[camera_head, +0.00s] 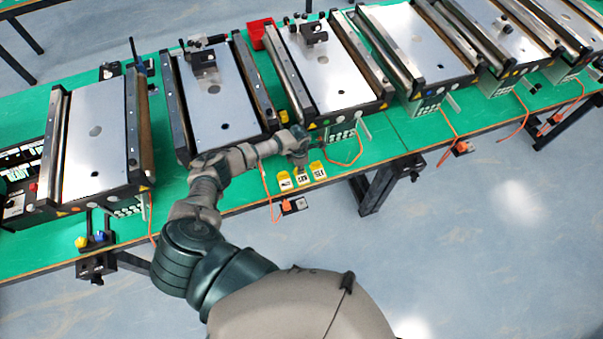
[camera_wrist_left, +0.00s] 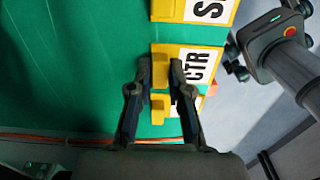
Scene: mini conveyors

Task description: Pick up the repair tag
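Three small yellow tags with white lettered plates lie in a row at the near edge of the green table: a left tag (camera_head: 285,182), a middle tag (camera_head: 302,178) and a right tag (camera_head: 318,171). I cannot tell which is the repair tag. In the left wrist view, one tag reads "CTR" (camera_wrist_left: 199,66) and another starts with "S" (camera_wrist_left: 207,10); a third (camera_wrist_left: 160,113) is partly hidden behind my fingers. My left gripper (camera_head: 300,150) (camera_wrist_left: 160,72) is open above the tags, its fingertips either side of the CTR tag's raised yellow block. Contact is unclear. My right gripper is out of view.
Several mini conveyors, one (camera_head: 222,105) near my arm, stand along the green table (camera_head: 388,152). An orange cable (camera_head: 265,185) hangs at the left of the tags. A red bin (camera_head: 258,32) sits at the back. Open floor (camera_head: 440,250) lies in front.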

